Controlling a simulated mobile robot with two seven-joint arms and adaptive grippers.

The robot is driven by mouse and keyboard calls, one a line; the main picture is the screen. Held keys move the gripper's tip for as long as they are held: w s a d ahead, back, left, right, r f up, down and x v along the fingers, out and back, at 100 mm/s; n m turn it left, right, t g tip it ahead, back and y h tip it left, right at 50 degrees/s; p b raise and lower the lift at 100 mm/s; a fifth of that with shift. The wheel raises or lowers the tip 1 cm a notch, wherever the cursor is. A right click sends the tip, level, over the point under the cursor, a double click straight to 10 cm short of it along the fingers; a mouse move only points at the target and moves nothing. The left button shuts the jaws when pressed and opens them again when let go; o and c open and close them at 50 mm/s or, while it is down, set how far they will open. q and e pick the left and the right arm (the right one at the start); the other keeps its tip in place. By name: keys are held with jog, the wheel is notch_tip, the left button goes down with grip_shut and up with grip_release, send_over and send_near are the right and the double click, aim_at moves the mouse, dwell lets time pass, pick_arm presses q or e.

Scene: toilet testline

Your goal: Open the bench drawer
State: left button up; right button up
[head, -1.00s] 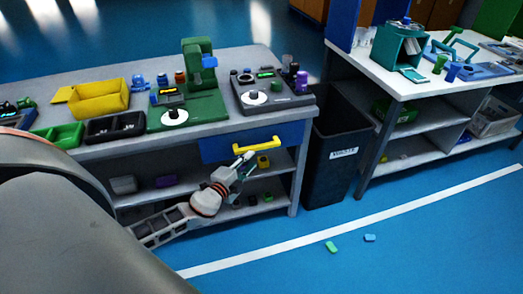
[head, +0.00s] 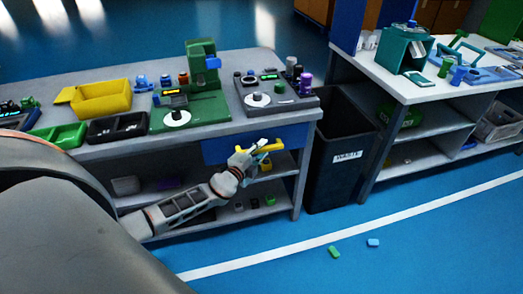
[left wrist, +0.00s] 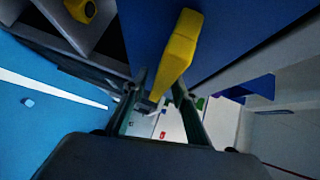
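The bench drawer has a blue front (head: 222,150) under the right part of the grey bench top. It looks shut, flush with the bench. Its yellow bar handle (head: 274,145) is partly hidden by my left gripper (head: 260,149), which reaches up to it from the lower left. In the left wrist view, the handle (left wrist: 180,45) runs down towards the space between the two fingers of the left gripper (left wrist: 158,82). The fingers are apart, one on each side of the handle's near part. I cannot tell whether they touch it. My right gripper is not in view.
The grey bench (head: 215,130) carries a yellow bin (head: 100,98), a green press (head: 200,95) and a dark device (head: 275,97). Its lower shelf holds small items. A black waste bin (head: 335,165) stands right of the drawer. The blue floor in front is mostly clear.

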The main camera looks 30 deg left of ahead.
pick_arm(q)
grip_shut()
jog(key=shift+s+d, duration=0.1)
jog(key=shift+d, duration=0.05)
jog(key=s+d+b, duration=0.2)
jog(key=s+d, duration=1.6)
jog(key=d, duration=0.3)
jog(key=shift+s+d, duration=0.2)
jog(key=shift+d, duration=0.05)
grip_release()
